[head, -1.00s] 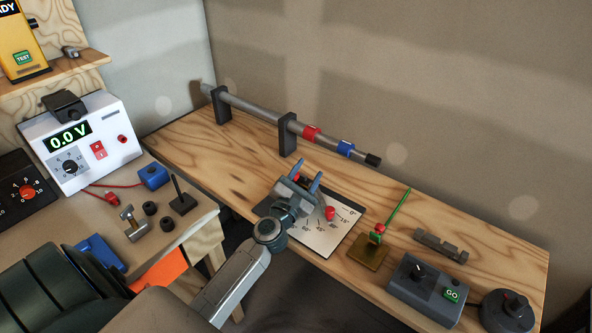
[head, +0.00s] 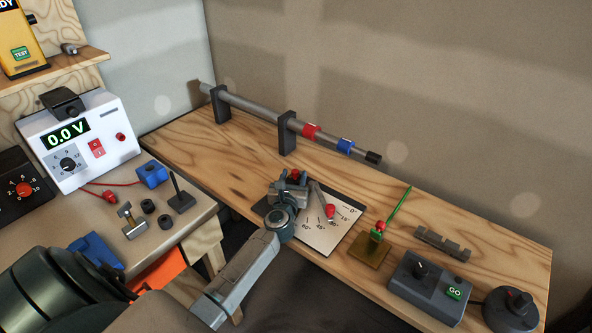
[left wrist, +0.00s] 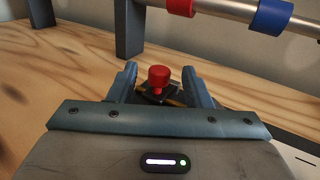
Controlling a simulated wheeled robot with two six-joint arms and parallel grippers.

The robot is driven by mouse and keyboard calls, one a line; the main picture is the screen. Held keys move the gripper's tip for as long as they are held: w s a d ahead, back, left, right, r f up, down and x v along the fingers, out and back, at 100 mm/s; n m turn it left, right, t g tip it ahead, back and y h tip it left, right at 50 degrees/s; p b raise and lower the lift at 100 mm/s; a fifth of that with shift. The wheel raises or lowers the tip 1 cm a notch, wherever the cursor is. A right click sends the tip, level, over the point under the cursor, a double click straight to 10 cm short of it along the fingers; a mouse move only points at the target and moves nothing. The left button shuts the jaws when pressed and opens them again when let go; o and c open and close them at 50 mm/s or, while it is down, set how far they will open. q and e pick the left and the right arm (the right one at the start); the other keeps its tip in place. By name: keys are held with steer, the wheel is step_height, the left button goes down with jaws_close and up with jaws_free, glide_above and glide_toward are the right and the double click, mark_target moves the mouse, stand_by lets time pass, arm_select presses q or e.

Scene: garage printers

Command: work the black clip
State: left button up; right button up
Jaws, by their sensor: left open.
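My left gripper (head: 291,181) is open over the far-left part of a white angle scale plate (head: 318,237). A red knob (head: 295,174) shows just beyond its fingers. In the left wrist view, the red knob (left wrist: 159,77) stands between the open fingers (left wrist: 160,88), with space on both sides. A small black piece (left wrist: 152,93) lies under the knob, partly hidden by the gripper; I cannot tell whether it is the black clip. A grey lever with a red end knob (head: 330,211) lies across the scale. My right gripper is not in view.
A grey rod with red and blue bands (head: 250,112) rests on black posts behind the gripper. To the right are a green rod on a brass base (head: 370,251), a grey GO box (head: 426,288) and a round knob unit (head: 510,309). A white meter (head: 80,145) stands left.

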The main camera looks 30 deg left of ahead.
mark_target(294, 175)
arm_select(q)
steer(key=x, duration=0.4)
steer(key=shift+w+f, duration=0.1)
steer(key=shift+f, duration=0.15)
steer(key=shift+w+a+r, duration=0.15)
steer(key=shift+w, duration=0.05)
steer(key=shift+c, duration=0.3)
